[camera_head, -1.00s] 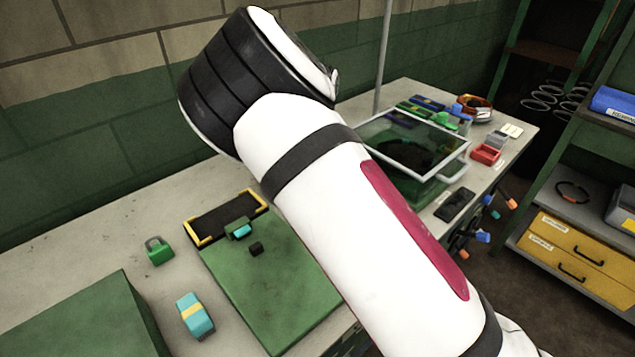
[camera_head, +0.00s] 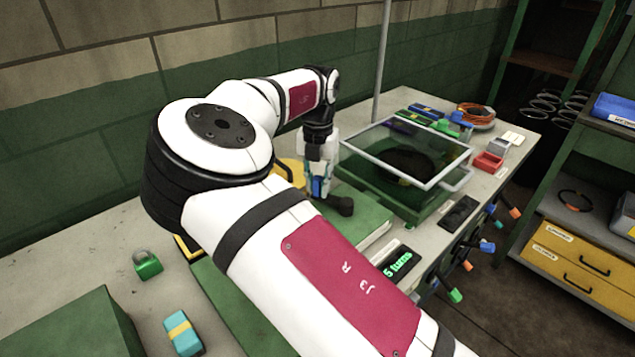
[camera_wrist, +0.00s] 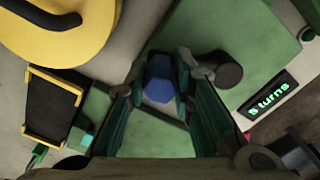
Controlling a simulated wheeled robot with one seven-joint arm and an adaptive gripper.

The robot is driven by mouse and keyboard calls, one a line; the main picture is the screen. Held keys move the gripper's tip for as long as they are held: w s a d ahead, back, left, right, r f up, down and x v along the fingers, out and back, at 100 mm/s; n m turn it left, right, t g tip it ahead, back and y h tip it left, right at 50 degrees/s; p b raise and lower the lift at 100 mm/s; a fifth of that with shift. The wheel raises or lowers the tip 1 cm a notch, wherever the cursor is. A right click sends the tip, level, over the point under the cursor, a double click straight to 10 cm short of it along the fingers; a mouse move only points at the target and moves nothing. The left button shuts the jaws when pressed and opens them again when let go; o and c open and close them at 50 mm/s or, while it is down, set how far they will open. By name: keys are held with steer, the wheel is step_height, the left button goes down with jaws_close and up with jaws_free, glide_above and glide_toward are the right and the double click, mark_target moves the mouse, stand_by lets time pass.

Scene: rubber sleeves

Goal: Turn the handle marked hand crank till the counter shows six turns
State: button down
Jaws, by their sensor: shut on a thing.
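My gripper (camera_head: 318,180) reaches down at the middle of the bench. It is shut on a blue knob (camera_wrist: 160,80), which also shows between the fingers in the head view (camera_head: 318,187). A dark round hub (camera_wrist: 226,70) sits right beside the knob, on a green box (camera_head: 360,222). The link between knob and hub is mostly hidden by a finger. The counter (camera_head: 396,263) at the box's front right reads "5 turns" in green; it reads the same in the wrist view (camera_wrist: 268,96). No "hand crank" label is legible.
A yellow round part (camera_wrist: 70,30) stands behind the green box. A glass-lidded green case (camera_head: 400,190) is to the right. A green padlock-like piece (camera_head: 147,264) and a teal block (camera_head: 183,333) lie at the left. My arm hides much of the bench.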

steer(key=c, duration=1.4)
jaws_free()
steer(key=shift+o, duration=0.2)
step_height(320, 180, up, 12)
steer(key=shift+c, duration=0.6)
